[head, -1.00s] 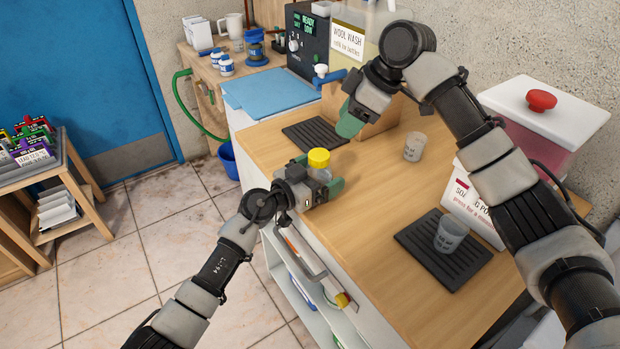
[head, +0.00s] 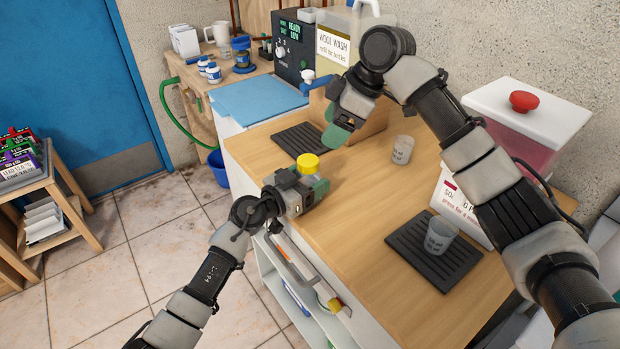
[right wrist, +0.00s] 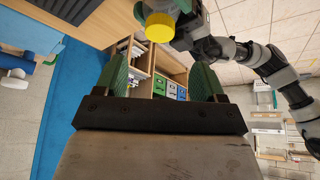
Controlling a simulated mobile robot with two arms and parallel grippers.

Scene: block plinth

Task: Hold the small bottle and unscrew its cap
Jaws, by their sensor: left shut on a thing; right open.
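The small bottle's yellow cap (head: 308,164) is on top of the bottle, which is mostly hidden in my left gripper (head: 312,188). The left gripper is shut on the bottle at the near left edge of the wooden counter and holds it roughly upright. My right gripper (head: 336,134) is open and empty, above and to the right of the cap, apart from it. In the right wrist view the yellow cap (right wrist: 160,27) shows at the top, beyond the green fingers of the right gripper (right wrist: 168,84), not between them.
A clear cup (head: 402,150) stands on the counter, and another cup (head: 440,236) stands on a dark ribbed mat (head: 408,232). A second dark mat (head: 295,140) lies behind the bottle. A white dispenser with a red knob (head: 523,101) stands at right. The counter's middle is clear.

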